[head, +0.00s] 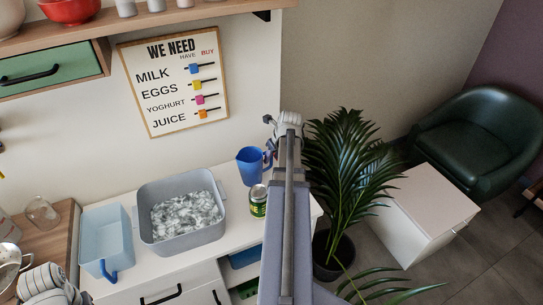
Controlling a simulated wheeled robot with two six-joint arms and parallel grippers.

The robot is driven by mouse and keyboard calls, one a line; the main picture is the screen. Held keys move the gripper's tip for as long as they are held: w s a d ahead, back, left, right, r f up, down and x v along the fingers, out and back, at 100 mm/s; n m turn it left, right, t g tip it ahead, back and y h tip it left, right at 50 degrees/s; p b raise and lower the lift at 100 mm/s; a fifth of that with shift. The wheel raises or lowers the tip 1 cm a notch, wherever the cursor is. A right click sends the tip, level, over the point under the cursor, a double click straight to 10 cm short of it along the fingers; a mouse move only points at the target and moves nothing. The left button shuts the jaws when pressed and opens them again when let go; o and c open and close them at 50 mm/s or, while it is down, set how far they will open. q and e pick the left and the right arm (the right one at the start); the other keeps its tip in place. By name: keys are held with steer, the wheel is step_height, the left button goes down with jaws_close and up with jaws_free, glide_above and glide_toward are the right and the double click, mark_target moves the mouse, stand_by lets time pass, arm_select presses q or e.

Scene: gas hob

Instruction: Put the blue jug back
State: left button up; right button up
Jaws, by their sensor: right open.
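The blue jug (250,167) stands upright on the white counter (236,188), to the right of the grey basin. Its open top faces up and its handle is on the right side. My right arm reaches up the middle of the head view, just right of the jug. My right gripper (271,128) is open, near the arm's far end above and behind the jug's handle in the picture. The fingers are small and partly hidden by the arm, so I cannot tell whether they touch the handle. My left gripper's fingers are not visible.
A grey basin (152,190) of ice-like pieces sits left of the jug. A green can (258,207) stands in front of it. A light-blue tub (98,232) with a blue handle is further left. A plant (350,165) stands right of my arm. A shelf (150,22) hangs above.

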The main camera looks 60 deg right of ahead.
steer(key=p+v, duration=0.8)
steer(key=v, duration=0.2)
steer(key=shift+p, duration=0.35)
steer(key=shift+s+r, duration=0.1)
steer(key=shift+a, duration=0.1)
steer(key=w+a+n+g+y, duration=0.1)
steer(key=w+a+n, duration=0.5)
steer(key=a, duration=0.4)
steer(key=w+a+f+n+g, duration=0.1)
steer(key=w+a+n, duration=0.3)
steer(key=a+n, duration=0.6)
steer(key=w+a+n+g+y, duration=0.1)
steer(key=w+a+n, duration=0.4)
steer(key=a, duration=0.6)
steer(key=s+a+n+h, duration=0.1)
steer(key=s+a+n, duration=0.2)
steer(key=a+n, duration=0.8)
steer(key=s+a+n+g, duration=0.1)
steer(key=s+a+n, duration=0.3)
steer(key=a+n, duration=0.8)
steer(key=a, duration=0.3)
steer(key=shift+s+a+f+h, duration=0.2)
steer(key=shift+a+f+h, duration=0.1)
steer(key=shift+h, duration=0.1)
